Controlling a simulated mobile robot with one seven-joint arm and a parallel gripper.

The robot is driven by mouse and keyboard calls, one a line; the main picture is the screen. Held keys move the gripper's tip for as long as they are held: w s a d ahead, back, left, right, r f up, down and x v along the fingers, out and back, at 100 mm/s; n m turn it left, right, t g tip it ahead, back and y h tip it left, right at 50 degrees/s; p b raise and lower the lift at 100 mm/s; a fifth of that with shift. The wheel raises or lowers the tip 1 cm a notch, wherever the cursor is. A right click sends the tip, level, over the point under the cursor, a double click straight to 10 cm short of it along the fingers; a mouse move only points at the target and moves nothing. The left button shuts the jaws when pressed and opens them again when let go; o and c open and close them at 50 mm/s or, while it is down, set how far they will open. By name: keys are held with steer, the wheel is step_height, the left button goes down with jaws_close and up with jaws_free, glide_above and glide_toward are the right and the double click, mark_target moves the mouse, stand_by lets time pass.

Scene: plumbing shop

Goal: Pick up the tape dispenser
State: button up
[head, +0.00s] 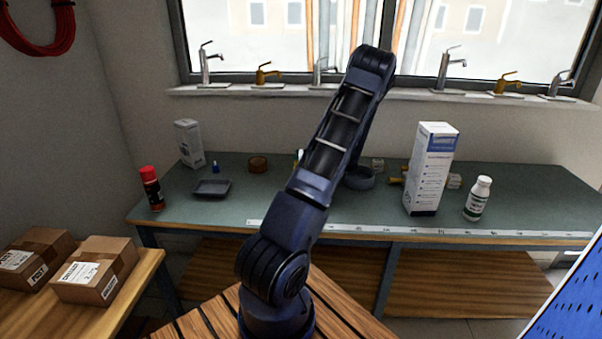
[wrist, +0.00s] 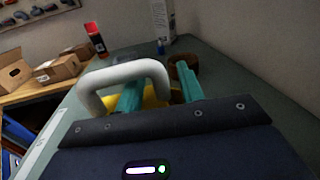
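In the wrist view, a thick white loop-shaped handle (wrist: 128,70) with a yellow body (wrist: 154,98) below it lies at the fingers; I take it to be the tape dispenser, though much of it is hidden. My gripper (wrist: 160,88) has two teal fingers set apart. The left finger shows inside the loop's outline, and the right finger is beyond the loop's right leg, which shows between them. I cannot tell whether either finger touches it. In the head view my arm hides the gripper and most of this spot.
A brown roll (head: 257,164) stands on the green bench (head: 330,200), close beyond the right finger in the wrist view (wrist: 180,68). A dark tray (head: 211,188), red-capped can (head: 151,188), tall box (head: 431,168) and white bottle (head: 478,198) stand around.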

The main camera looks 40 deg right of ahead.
jaws_close()
stand_by(1.4)
